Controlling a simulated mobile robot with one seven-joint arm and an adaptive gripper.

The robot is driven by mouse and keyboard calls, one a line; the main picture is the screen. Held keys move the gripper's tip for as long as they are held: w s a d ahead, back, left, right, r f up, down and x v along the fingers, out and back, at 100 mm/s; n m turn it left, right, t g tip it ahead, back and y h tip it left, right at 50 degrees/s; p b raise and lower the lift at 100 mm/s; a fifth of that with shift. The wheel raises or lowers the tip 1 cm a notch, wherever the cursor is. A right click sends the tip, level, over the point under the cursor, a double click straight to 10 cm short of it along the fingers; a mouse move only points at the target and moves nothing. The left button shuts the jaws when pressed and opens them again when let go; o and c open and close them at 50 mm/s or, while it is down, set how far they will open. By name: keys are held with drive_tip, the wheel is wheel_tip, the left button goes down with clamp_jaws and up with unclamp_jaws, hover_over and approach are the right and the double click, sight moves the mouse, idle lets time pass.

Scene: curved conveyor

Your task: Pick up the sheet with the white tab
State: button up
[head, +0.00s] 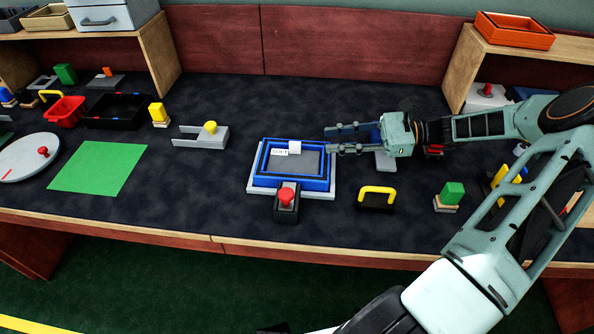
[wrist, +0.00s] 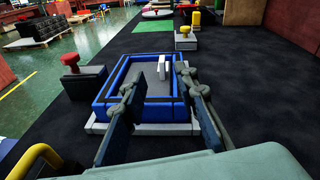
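A dark grey sheet (head: 310,163) lies inside a blue-walled tray (head: 262,180) on a pale base. A white tab (head: 295,147) stands up from the sheet near its far edge. In the wrist view the tab (wrist: 162,68) shows ahead, between the lines of my two fingers. My gripper (head: 328,140) is open and empty, its fingers level and pointing left, just right of the tray and seemingly above its rim. In the wrist view my gripper's fingers (wrist: 156,82) partly hide the tray's sides. No contact with the tab shows.
A red knob on a dark block (head: 286,198) stands at the tray's front. A yellow-handled black block (head: 376,197) and a green block (head: 452,194) lie to the right. A grey fixture with a yellow knob (head: 210,130) is left. The dark mat behind the tray is clear.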

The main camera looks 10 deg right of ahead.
sight(295, 142)
drive_tip(key=f+m, duration=0.1)
drive_tip(key=s+f+m+t+y, duration=0.1)
drive_tip(key=shift+m+t+b, duration=0.3)
drive_tip(key=shift+m+b, duration=0.1)
drive_tip(key=shift+w+a, duration=0.1)
drive_tip(key=shift+a, duration=0.05)
drive_tip(key=x, duration=0.5)
drive_tip(key=shift+b, duration=0.35)
drive_tip(key=x, duration=0.2)
drive_tip(key=b+x, duration=0.1)
drive_tip(key=x, duration=0.2)
drive_tip(key=shift+w+a+r, duration=0.1)
drive_tip(key=shift+w+r, duration=0.1)
drive_tip(key=shift+w, duration=0.1)
clamp_jaws()
